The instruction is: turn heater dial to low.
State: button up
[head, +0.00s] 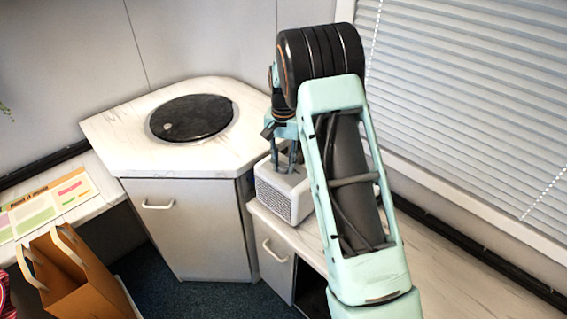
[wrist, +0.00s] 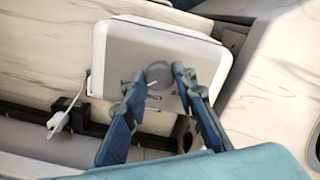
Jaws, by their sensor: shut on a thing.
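The heater is a small white box with a perforated front grille (head: 277,198), standing on the low counter beside the corner cabinet in the head view. In the wrist view its pale top (wrist: 125,50) fills the middle. The dial (wrist: 159,74) is a grey round knob with a light pointer line, on that top. My gripper (wrist: 160,82) points down at the heater from above, its two blue fingers on either side of the dial and closed on it. In the head view my gripper (head: 288,165) reaches down to the heater top, and the dial is hidden there.
A corner cabinet (head: 115,122) with a round black lid (head: 191,117) stands left of the heater. Window blinds (head: 480,90) are close on the right. A white plug (wrist: 57,122) sits near the wall strip by the heater. A brown paper bag (head: 75,275) is at lower left.

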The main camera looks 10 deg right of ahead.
aim_at(283, 166)
jog(key=n, duration=0.4)
jog(key=shift+n+b, duration=0.3)
jog(key=shift+b, duration=0.1)
jog(key=n, duration=0.5)
jog(key=shift+n, duration=0.4)
jog(key=o, duration=1.2)
jog(key=shift+c, duration=0.2)
notch_tip(283, 166, up, 12)
jog(key=shift+a, duration=0.1)
